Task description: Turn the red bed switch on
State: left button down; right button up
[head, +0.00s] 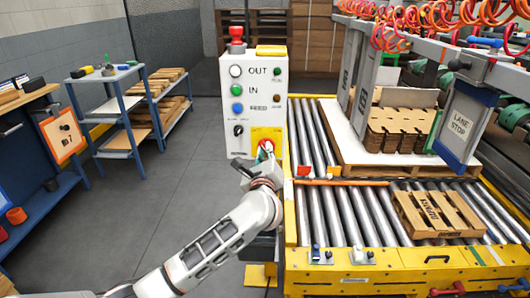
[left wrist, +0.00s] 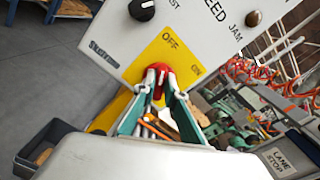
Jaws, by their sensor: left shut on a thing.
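The red bed switch (left wrist: 159,71) sits on a yellow plate (left wrist: 150,57) marked OFF, low on the white control panel (head: 242,108). In the head view the switch (head: 266,146) shows just above my left gripper (head: 262,158). In the left wrist view the two fingertips of my left gripper (left wrist: 160,78) are close together on the red switch, shut on it. The gripper covers part of the switch, so its exact angle is hard to tell. My right gripper is not in view.
The roller conveyor (head: 345,215) with a wooden pallet (head: 437,214) lies to the right of the panel. A blue shelf (head: 120,140) stands at the left. Grey floor is clear between them. A black knob (left wrist: 142,9) is above the yellow plate.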

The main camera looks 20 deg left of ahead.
pick_arm(q)
jog(key=m+p, duration=0.3)
jog(key=m, duration=0.2)
jog(key=m+p, duration=0.4)
jog(key=m, duration=0.1)
jog(key=m+p, duration=0.4)
jog(key=m, duration=0.1)
jog(key=shift+d+f, duration=0.1)
jog(key=shift+d, duration=0.3)
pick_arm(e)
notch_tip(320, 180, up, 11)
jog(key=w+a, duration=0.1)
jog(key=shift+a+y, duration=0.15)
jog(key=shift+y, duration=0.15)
pick_arm(q)
jog(key=shift+m, duration=0.4)
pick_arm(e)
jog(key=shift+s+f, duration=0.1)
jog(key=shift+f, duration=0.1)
pick_arm(q)
jog(key=c, duration=2.1)
grip_release()
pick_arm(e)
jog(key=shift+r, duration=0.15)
